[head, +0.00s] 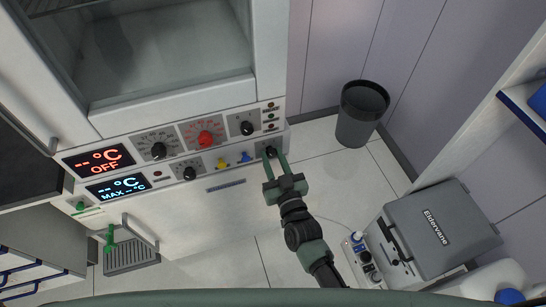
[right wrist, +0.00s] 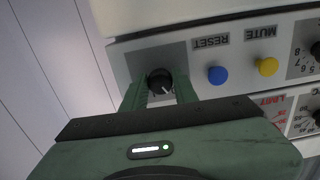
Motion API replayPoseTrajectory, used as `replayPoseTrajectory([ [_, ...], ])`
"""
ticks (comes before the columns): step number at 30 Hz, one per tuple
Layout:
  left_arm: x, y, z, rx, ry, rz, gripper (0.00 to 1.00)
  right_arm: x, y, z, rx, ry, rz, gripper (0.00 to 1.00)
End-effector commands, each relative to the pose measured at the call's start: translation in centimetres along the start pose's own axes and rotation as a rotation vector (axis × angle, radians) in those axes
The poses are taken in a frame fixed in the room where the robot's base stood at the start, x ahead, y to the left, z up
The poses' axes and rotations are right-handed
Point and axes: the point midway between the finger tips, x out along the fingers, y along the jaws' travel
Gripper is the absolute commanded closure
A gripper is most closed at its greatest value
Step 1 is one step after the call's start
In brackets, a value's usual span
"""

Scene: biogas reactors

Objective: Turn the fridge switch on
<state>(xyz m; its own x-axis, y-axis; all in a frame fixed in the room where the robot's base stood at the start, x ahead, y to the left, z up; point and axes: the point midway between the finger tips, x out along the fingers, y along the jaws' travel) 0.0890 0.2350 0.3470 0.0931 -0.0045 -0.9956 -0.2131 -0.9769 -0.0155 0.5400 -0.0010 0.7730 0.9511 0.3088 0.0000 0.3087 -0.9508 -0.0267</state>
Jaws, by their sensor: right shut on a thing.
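The fridge (head: 190,105) stands at the upper left in the head view, with a control panel along its front. Its upper display (head: 92,160) reads "OFF" in red, and the blue-white display below it reads "MAX". The fridge switch, a black rotary knob (right wrist: 160,82), is at the panel's lower right corner in the head view. My right gripper (head: 276,162) is at this knob, its two fingers on either side of it. In the right wrist view my right gripper (right wrist: 160,92) is shut on the knob, whose white mark shows. My left gripper is not in view.
A blue button (right wrist: 218,75) and a yellow button (right wrist: 267,67) sit beside the knob. A dark bin (head: 361,112) stands on the floor to the right. A grey case (head: 440,228) labelled "Eldervane" is at the lower right. A green-handled valve (head: 109,238) is at the lower left.

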Motion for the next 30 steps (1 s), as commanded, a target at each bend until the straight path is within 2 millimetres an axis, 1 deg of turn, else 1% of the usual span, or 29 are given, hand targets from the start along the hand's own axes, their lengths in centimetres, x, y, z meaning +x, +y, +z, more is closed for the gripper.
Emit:
replayPoseTrajectory([
  [8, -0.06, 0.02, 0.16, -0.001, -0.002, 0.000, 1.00, -0.02, -0.08, 0.03, 0.149, -0.001, -0.001, 1.00],
  [24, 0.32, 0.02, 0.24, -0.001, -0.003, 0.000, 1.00, -0.02, -0.15, 0.08, 0.648, -0.001, -0.001, 1.00],
  [30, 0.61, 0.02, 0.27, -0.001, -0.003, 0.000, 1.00, -0.02, -0.13, 0.09, 0.811, -0.002, 0.000, 1.00],
])
